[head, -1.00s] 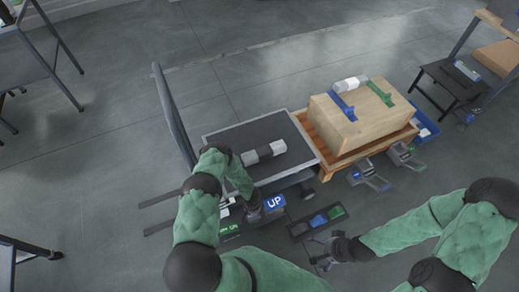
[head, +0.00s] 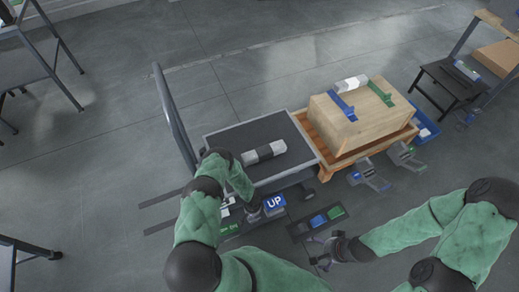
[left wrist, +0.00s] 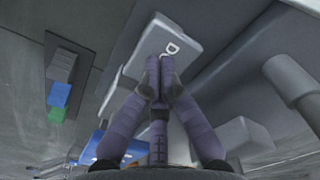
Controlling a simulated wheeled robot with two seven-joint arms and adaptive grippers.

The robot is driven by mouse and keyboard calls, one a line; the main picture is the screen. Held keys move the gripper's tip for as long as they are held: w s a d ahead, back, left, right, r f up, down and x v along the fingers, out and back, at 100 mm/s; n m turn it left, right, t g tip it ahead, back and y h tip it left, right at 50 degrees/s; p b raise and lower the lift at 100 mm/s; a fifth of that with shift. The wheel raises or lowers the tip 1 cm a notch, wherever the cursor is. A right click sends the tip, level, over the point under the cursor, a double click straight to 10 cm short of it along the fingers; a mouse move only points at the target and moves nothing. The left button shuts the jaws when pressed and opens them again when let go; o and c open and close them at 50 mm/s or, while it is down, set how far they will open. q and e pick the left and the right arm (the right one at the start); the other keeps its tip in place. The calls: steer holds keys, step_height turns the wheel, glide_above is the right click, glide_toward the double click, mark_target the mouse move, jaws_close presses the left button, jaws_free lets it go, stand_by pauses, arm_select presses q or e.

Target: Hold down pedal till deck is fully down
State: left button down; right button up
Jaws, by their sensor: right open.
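The lift cart's dark deck (head: 225,136) stands above its base beside a wooden pallet, with a grey-and-white cylinder lying on it. A blue UP sign (head: 275,202) shows at the cart's front edge. My left gripper (head: 254,214) is down just left of the sign. In the left wrist view its fingers (left wrist: 162,72) are together over a grey pedal plate (left wrist: 152,42) marked with a white letter like D. The tips appear to touch the plate, but I cannot tell how hard they press. My right gripper (head: 322,252) is open and empty above the floor.
A dark tray (head: 299,229) with small grey, blue and green blocks lies near my right gripper. A large strapped box (head: 345,120) sits on the wooden pallet (head: 340,163), right of the deck. Clamp-like tools (head: 372,176) stand before it. The floor behind the cart is clear.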

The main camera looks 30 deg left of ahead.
arm_select(q)
steer(key=shift+f, duration=0.65)
steer(key=shift+r, duration=0.1)
stand_by(3.3)
steer(key=shift+w+a+r+p, duration=0.1)
steer(key=shift+r+p, duration=0.4)
steer(key=shift+r, duration=1.15)
